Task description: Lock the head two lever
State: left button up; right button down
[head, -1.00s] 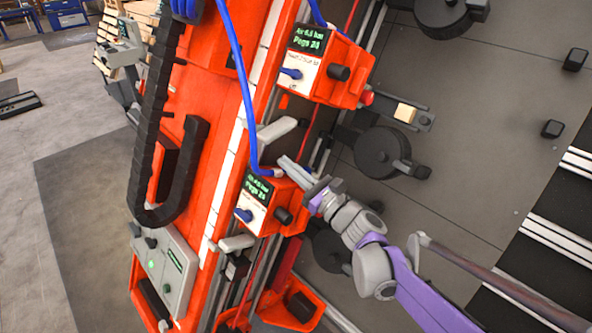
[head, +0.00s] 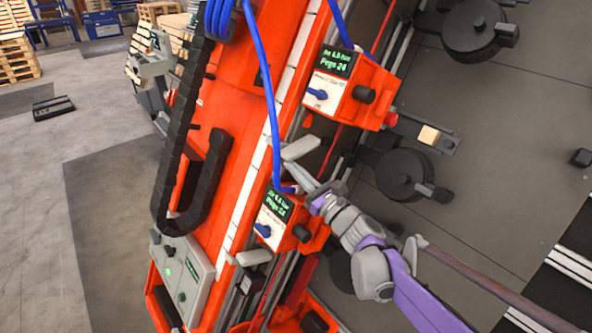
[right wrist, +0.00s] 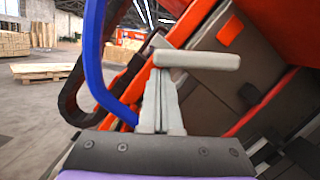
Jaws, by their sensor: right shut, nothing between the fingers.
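A light grey lever (head: 301,148) stands out from the orange rail just above the lower orange head box (head: 313,238). My right gripper (head: 289,166) is shut and empty, its fingertips just below this lever. In the right wrist view the lever (right wrist: 197,60) is a pale bar crossing in front of the shut fingers (right wrist: 158,75); I cannot tell whether they touch. A second grey lever (head: 253,257) sits lower on the rail. I cannot read which head is number two. My left gripper is not in view.
The blue hose (head: 266,90) runs down close to my right fingers and shows left of them in the wrist view (right wrist: 94,60). An upper orange head box (head: 368,98) has a blue knob (head: 317,94). Black round rollers (head: 404,174) lie to the right. Open floor is at left.

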jog(key=shift+a+r+m, duration=0.1)
jog(key=shift+r+m, duration=0.15)
jog(key=shift+m, duration=0.25)
jog(key=shift+s+a+r+m+t+h+p, duration=0.15)
jog(key=shift+r+m+t+h+p, duration=0.2)
jog(key=shift+r+m, duration=0.5)
notch_tip(320, 180, up, 3)
jog(key=m+p, duration=0.1)
jog(key=m, duration=0.1)
jog(key=m+h, duration=0.1)
jog(key=m, duration=0.1)
jog(key=shift+f+m+t+h+p, duration=0.1)
jog(key=shift+m+t+h+p, duration=0.15)
jog(key=shift+p, duration=0.15)
jog(key=shift+s, duration=0.1)
